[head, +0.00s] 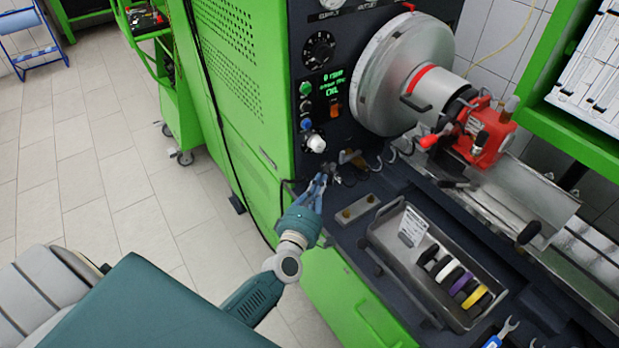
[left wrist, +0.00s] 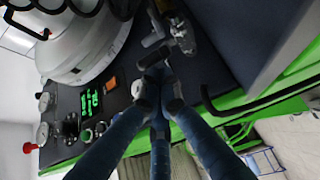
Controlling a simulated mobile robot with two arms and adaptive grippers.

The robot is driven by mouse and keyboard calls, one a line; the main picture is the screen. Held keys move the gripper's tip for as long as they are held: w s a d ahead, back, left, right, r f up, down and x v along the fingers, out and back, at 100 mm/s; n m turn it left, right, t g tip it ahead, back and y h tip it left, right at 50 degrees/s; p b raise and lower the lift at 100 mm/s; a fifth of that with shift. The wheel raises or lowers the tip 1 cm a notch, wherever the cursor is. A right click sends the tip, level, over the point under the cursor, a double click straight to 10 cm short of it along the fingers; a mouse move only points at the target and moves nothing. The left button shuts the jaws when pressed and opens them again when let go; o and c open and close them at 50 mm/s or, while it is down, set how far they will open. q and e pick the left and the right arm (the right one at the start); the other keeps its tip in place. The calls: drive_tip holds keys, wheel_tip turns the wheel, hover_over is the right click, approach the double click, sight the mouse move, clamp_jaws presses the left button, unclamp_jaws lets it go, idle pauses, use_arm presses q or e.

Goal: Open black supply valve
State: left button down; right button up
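A small dark handle (head: 331,168), which looks like the black supply valve, sits low on the dark front panel, beside a brass-coloured fitting (head: 351,157). My left gripper (head: 321,182) has its blue fingers right at this handle. In the left wrist view the fingertips (left wrist: 160,88) are close together, just below a dark handle (left wrist: 153,58) with a grey metal fitting (left wrist: 181,36) beside it. Fingers and handle overlap, so I cannot tell whether they grip it or only touch it. My right gripper is not in view.
The green test bench carries a panel with a black knob (head: 319,50) and a lit green display (head: 332,85). A large grey round housing (head: 386,72) and a red clamp (head: 478,135) stand right. A metal tray (head: 398,266) with rings lies in front. Tiled floor is free left.

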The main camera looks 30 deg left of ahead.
use_arm(q)
drive_tip(key=shift+w+d, duration=0.2)
drive_tip(key=shift+d, duration=1)
drive_tip(key=shift+w+d, duration=0.3)
drive_tip(key=shift+d, duration=0.3)
drive_tip(key=shift+w+d, duration=0.25)
drive_tip(key=shift+d, duration=0.3)
drive_tip(key=s+d, duration=0.2)
drive_tip(key=s, duration=1)
drive_tip(key=shift+w, duration=0.1)
